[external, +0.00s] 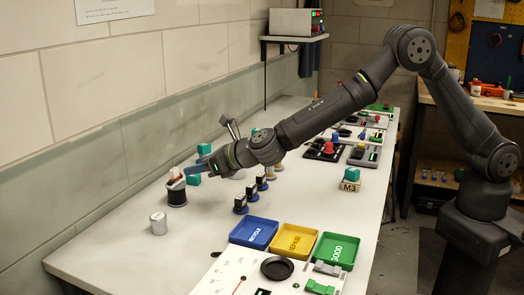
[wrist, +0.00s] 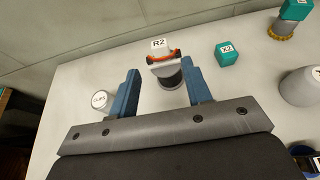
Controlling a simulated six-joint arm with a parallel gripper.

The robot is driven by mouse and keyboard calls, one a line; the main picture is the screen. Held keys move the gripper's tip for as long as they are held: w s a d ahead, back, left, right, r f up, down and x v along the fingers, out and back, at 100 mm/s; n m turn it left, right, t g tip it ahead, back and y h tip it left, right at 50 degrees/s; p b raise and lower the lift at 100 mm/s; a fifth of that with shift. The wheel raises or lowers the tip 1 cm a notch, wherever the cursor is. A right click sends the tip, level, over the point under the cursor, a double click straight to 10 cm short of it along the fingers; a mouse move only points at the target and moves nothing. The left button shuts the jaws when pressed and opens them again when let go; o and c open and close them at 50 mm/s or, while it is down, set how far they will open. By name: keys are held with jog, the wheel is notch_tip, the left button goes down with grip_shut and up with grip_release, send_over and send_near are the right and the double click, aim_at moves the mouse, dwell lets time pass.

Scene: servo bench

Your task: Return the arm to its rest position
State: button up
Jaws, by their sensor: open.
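My arm stretches leftward over the white bench (external: 120,262) from its base at the right. My gripper (external: 177,172) is low near the wall side of the bench. In the wrist view my gripper (wrist: 162,73) is open, its two blue fingers well apart. A part labelled R2 (wrist: 160,46), white on top with an orange-red band, stands on a dark round base (wrist: 171,82) in line with the gap between the fingers. It looks untouched by them. In the external view the dark base (external: 177,195) stands just below the fingertips.
A silver can (external: 158,224) stands nearby, also in the wrist view (wrist: 101,103). A teal X2 cube (wrist: 227,54) is right of R2. Blue (external: 254,233), yellow (external: 295,239) and green (external: 336,250) trays and an M3 block (external: 350,184) sit on the bench. The wall is close behind.

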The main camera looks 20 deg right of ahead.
aim_at(177, 171)
jog(key=shift+s+d+r, duration=0.15)
jog(key=shift+s+d, duration=0.1)
jog(key=shift+d, duration=0.05)
jog(key=shift+a, duration=0.1)
dwell(0.4)
jog(key=x, duration=1.1)
jog(key=shift+w+a, duration=0.15)
jog(key=shift+w, duration=0.05)
jog(key=shift+w+a+f, duration=0.1)
jog(key=shift+w+f, duration=0.05)
jog(key=shift+f, duration=0.3)
jog(key=shift+r, duration=0.2)
